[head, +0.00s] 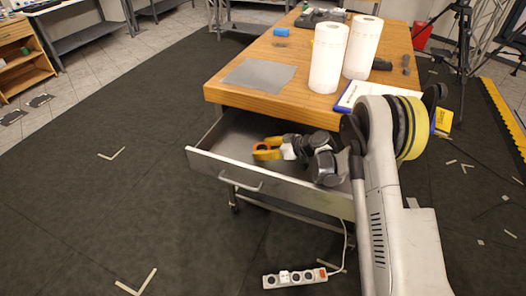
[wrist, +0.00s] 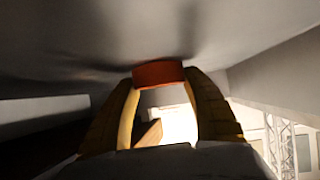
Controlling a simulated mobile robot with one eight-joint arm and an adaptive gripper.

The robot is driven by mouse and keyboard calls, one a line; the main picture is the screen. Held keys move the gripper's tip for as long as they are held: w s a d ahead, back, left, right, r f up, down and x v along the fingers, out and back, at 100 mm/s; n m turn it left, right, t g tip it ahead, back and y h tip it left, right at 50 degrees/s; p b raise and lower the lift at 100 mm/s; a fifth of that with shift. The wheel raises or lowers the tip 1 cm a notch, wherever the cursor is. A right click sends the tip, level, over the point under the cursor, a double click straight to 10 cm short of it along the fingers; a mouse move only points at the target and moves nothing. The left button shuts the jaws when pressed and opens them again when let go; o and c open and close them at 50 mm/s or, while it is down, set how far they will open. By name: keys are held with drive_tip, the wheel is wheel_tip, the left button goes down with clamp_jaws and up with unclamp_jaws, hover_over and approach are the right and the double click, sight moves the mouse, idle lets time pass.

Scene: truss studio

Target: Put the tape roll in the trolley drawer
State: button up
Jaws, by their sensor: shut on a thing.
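The trolley drawer (head: 270,186) is pulled out below the wooden worktop, its metal front and handle facing me. My gripper (head: 264,149), with yellow fingers, is over the open drawer, low and close behind its front panel. In the wrist view, the fingers are shut on the tape roll (wrist: 158,74), an orange-red piece between the fingertips. Grey surfaces surround it there. I cannot tell whether the roll touches the drawer floor. My arm hides the drawer's right part.
The worktop (head: 300,70) holds two white paper rolls (head: 328,58), a grey sheet (head: 259,75), a blue item (head: 281,31) and a white-and-blue booklet (head: 350,97). A power strip (head: 295,278) lies on the floor in front.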

drive_tip(key=o, duration=1.2)
drive_tip(key=shift+c, duration=0.2)
drive_tip(key=shift+r, duration=0.15)
drive_tip(key=p+v, duration=0.4)
drive_tip(key=v, duration=0.8)
drive_tip(key=shift+p, duration=0.4)
